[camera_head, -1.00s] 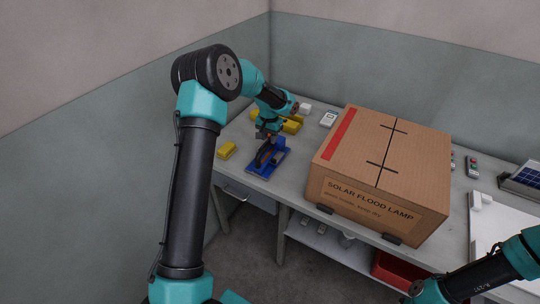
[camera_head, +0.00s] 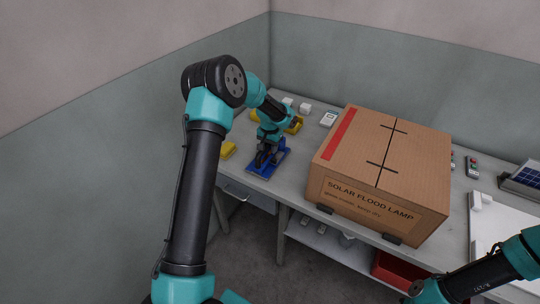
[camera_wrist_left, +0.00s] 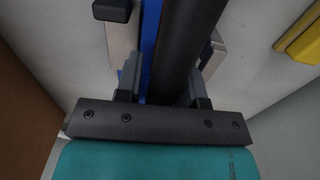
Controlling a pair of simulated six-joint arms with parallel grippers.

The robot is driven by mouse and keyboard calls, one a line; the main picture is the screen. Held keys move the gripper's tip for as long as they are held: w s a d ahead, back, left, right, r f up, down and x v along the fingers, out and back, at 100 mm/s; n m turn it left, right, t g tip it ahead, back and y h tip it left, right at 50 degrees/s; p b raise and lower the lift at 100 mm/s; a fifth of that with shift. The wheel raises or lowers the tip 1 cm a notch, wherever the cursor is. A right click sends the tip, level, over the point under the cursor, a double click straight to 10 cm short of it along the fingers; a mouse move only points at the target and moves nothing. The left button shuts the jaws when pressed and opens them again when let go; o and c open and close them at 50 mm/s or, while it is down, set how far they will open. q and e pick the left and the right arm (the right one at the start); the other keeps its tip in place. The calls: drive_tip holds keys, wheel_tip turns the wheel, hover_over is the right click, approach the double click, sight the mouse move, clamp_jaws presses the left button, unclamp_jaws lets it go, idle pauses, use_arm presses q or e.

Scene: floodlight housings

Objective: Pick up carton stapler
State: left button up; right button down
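The carton stapler, with a dark upper part, is at a blue base (camera_head: 258,170) on the bench, left of the big carton. My left gripper (camera_head: 267,150) is low over it and hides much of it. In the left wrist view the stapler's dark bar (camera_wrist_left: 178,40) runs between the two fingers of my left gripper (camera_wrist_left: 160,90). A gap shows between the left finger and the bar, so the gripper looks open around it. Blue parts (camera_wrist_left: 150,45) show beside the bar. My right arm enters at the lower right; its gripper is not seen.
A large cardboard carton (camera_head: 380,165) marked SOLAR FLOOD LAMP stands right of the stapler. Yellow bins (camera_head: 228,149) lie to the left and behind. A red bin (camera_head: 390,270) is under the bench, and a solar panel (camera_head: 526,176) is at the far right.

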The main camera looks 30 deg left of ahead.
idle(0.3)
use_arm(q)
clamp_jaws()
drive_tip(key=shift+r, duration=0.15)
idle(0.3)
